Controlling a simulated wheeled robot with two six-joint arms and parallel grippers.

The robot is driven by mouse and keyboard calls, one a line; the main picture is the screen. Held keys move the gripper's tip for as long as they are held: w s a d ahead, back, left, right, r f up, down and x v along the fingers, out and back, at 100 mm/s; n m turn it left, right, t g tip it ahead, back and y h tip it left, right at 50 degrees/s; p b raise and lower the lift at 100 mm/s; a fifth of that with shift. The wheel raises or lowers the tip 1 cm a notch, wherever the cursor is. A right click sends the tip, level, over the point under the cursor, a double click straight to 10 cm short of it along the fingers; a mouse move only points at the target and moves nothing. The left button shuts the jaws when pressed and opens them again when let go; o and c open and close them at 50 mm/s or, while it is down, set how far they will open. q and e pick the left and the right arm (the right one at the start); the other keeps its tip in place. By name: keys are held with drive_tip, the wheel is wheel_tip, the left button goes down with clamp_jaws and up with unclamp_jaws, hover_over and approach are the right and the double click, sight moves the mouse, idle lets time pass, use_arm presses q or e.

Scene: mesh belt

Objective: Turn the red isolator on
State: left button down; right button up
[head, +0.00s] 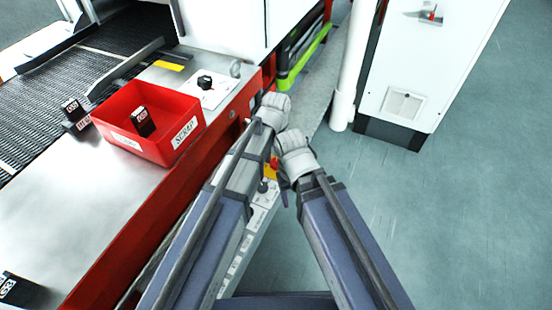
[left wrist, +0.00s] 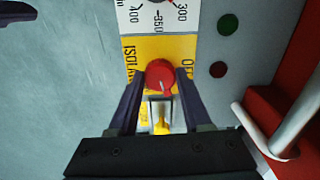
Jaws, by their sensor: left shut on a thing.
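The red isolator (left wrist: 160,76) is a round red knob on a yellow plate (left wrist: 150,48) in the left wrist view. The plate reads ISOLATOR at its left, partly covered, and OFF at its right. A pale mark on the knob points down and slightly right. My left gripper (left wrist: 160,80) has one dark finger on each side of the knob and is shut on it. In the head view a red and yellow patch shows between my arms, and the left fingertips are hard to make out.
A white dial plate (left wrist: 160,15) lies above the isolator and a yellow switch (left wrist: 161,127) below. Green (left wrist: 228,24) and red (left wrist: 218,69) buttons are at the right. A red scrap bin (head: 115,105) stands by the mesh belt (head: 65,75).

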sight(276, 162)
use_arm(q)
drive_tip(key=shift+m, duration=1.6)
drive_tip(key=shift+c, duration=1.7)
unclamp_jaws()
wheel_tip(276, 162, up, 8)
drive_tip(key=p, duration=0.8)
drive_tip(key=shift+f, duration=0.1)
